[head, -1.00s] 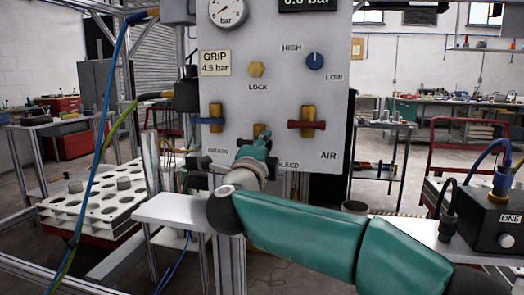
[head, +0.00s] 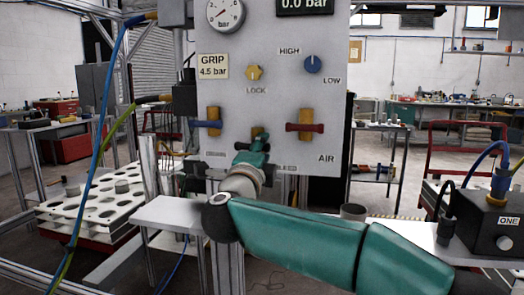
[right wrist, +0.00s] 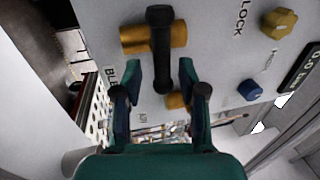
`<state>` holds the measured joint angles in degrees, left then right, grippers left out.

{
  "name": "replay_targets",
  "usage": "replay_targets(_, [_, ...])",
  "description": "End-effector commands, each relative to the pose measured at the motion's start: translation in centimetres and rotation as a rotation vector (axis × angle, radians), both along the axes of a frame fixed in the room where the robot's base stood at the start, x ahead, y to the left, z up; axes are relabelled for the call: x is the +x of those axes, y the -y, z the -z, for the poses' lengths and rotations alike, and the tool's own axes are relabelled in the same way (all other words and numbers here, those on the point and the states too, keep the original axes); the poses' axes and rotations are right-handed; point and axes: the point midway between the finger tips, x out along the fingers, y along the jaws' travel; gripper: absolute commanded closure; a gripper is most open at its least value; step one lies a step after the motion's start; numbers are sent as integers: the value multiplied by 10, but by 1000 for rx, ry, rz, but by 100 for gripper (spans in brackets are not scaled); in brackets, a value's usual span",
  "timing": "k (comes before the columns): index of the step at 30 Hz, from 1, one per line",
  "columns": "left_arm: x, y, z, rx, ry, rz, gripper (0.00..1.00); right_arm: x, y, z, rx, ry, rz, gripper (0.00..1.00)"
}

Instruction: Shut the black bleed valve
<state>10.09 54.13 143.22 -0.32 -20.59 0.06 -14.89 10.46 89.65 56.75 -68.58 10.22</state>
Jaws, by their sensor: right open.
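The black bleed valve shows in the right wrist view. Its black lever (right wrist: 160,48) lies across its brass body (right wrist: 133,40). My right gripper (right wrist: 160,88) is open, with its fingertips on either side of the lever's near end. I cannot tell whether they touch it. In the head view my right gripper (head: 252,150) is at the lower middle of the grey panel (head: 228,100) and hides most of the valve. Only the top of its brass body (head: 257,132) shows there clearly. My left gripper is not in view.
A blue-levered valve (head: 208,124) is to the left and a red-levered valve (head: 305,127) to the right. Above are a yellow lock knob (head: 254,73), a blue knob (head: 312,64), a round gauge (head: 225,13) and a display (head: 304,5). A white shelf (head: 165,212) stands below.

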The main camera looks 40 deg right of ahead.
Motion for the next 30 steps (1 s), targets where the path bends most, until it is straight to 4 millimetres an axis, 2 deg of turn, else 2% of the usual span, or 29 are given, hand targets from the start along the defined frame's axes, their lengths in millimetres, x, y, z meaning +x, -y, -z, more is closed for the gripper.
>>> replay_targets(16, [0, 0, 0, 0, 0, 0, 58, -61, -73, 20, 0, 0, -3, 59])
replay_targets(21, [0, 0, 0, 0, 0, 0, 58, -70, -83, 23, 2, -1, 0, 59])
replay_targets(30, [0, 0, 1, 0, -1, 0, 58, -72, -84, 23, 2, -1, 2, 59])
